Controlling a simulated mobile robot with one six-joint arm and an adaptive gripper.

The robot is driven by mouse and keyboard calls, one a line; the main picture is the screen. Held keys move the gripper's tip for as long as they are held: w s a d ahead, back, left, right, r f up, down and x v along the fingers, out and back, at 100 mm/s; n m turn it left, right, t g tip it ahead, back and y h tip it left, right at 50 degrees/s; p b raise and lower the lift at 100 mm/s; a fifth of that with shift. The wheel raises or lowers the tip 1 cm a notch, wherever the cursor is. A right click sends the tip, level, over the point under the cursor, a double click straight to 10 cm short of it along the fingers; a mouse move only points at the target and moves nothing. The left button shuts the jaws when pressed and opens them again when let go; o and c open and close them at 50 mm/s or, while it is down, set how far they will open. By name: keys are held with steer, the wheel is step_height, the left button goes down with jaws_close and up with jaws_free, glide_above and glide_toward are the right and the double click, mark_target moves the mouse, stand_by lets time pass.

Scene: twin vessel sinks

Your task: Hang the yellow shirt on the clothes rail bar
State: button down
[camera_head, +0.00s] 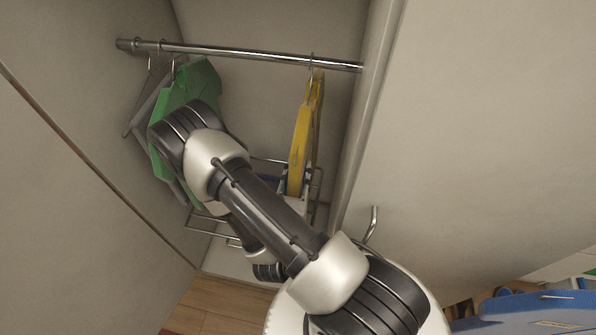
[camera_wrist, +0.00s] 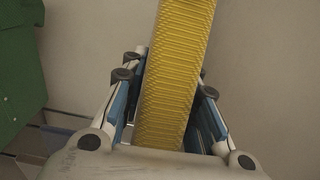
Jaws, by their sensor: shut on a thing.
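The yellow shirt (camera_head: 301,140) is upright and seen nearly edge-on below the right part of the metal clothes rail bar (camera_head: 235,52). The hook (camera_head: 311,64) above it reaches the bar and appears to loop over it. My gripper (camera_head: 296,184) is at the shirt's lower end, partly hidden by my arm. In the wrist view the yellow shirt (camera_wrist: 178,75) stands between the two blue-padded fingers of my gripper (camera_wrist: 165,90), which is shut on it. The hook and bar are out of the wrist view.
A green garment (camera_head: 200,80) and a grey one (camera_head: 143,108) hang at the bar's left end. The green one also shows at the left of the wrist view (camera_wrist: 18,65). A wire rack (camera_head: 205,228) is lower in the closet. The bar's middle is clear. A closet wall (camera_head: 363,110) stands close on the right.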

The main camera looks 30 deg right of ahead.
steer(key=c, duration=1.2)
jaws_free()
